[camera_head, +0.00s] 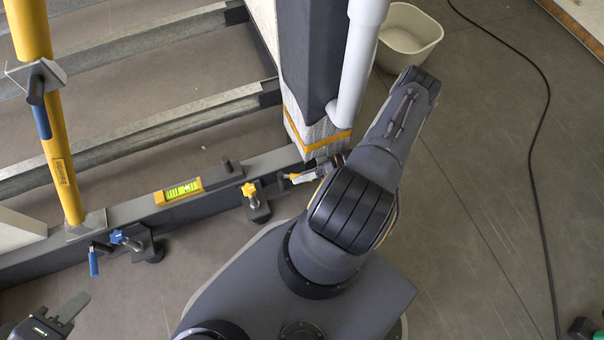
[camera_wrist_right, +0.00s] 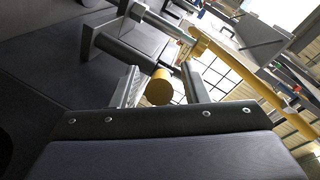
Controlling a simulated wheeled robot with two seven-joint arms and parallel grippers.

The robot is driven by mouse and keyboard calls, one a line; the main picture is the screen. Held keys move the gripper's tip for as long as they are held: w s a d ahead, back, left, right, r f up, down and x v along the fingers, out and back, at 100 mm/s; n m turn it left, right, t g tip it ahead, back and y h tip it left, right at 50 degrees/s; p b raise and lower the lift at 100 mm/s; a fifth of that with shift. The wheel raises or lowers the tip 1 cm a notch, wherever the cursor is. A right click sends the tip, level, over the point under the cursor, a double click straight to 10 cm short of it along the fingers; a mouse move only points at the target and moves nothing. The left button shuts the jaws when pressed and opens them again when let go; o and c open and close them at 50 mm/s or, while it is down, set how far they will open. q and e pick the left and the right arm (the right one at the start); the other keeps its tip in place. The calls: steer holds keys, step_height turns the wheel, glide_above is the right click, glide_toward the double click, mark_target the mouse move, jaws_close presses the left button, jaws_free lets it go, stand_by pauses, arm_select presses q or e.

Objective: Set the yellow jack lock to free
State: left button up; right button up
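A jack with a yellow star knob (camera_head: 249,190) stands against the dark beam, right of the spirit level. A small yellow handle (camera_head: 293,177) shows to its right, by the post's foot. I cannot tell which of these yellow parts is the lock. My right gripper (camera_head: 304,177) is at this handle, partly hidden by my arm. In the right wrist view, a yellow cylinder (camera_wrist_right: 158,88), seen end-on, lies between the fingers of my right gripper (camera_wrist_right: 162,86). The fingers are apart, with a gap beside it. My left gripper (camera_head: 66,312) is at the lower left, away from the jacks; its finger opening is unclear.
A second jack has a blue knob (camera_head: 117,236) and a blue handle (camera_head: 93,262). A spirit level (camera_head: 180,190) lies on the beam (camera_head: 215,184). A yellow pole (camera_head: 66,185) rises at left. A post with a white pipe (camera_head: 356,60) stands near my right arm. Open floor lies right.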

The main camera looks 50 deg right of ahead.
steer(key=p+v, duration=0.1)
steer(key=v, duration=0.7)
stand_by(0.6)
